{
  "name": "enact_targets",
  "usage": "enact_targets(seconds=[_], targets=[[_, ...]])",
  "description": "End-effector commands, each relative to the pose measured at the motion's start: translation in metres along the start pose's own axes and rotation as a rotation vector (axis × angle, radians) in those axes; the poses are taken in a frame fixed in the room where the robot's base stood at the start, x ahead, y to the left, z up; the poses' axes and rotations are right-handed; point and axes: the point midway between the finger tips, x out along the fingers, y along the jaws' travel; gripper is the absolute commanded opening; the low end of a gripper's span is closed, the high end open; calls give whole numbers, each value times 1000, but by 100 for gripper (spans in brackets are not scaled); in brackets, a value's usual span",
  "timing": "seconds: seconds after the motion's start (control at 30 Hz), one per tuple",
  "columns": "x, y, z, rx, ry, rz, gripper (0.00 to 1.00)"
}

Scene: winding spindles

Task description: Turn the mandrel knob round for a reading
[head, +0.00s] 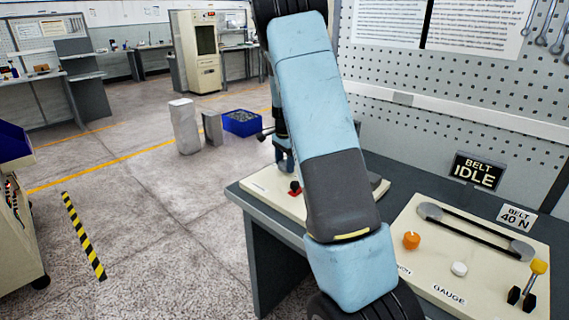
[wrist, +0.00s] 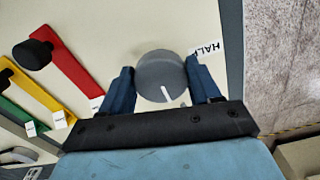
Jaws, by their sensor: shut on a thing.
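In the wrist view a round grey knob (wrist: 158,70) with a white pointer line sits on a cream panel (wrist: 100,22). The line points toward the bottom of the picture, slightly right. My gripper (wrist: 161,68) has one blue finger on each side of the knob and is shut on it. A white label reading "HAL", partly hidden by the right finger, lies beside the knob. In the head view my arm covers much of the bench, and the grey knob cannot be made out there.
Red (wrist: 68,68), yellow (wrist: 28,92) and green (wrist: 25,122) bars lie left of the knob; a black knob (wrist: 33,54) stands on the red one. In the head view, a belt panel (head: 405,272) with an orange knob (head: 411,240) is at right. Open floor lies left.

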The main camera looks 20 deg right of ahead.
Motion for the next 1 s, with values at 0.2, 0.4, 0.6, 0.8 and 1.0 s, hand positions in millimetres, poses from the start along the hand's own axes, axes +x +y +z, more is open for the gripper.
enact_targets(seconds=[0.2,0.4,0.6,0.8,1.0], targets=[[-1,-1,0,20,1,-2,32],[-1,-1,0,20,1,-2,32],[-1,-1,0,20,1,-2,71],[0,0,0,19,0,-1,88],[0,0,0,19,0,0,88]])
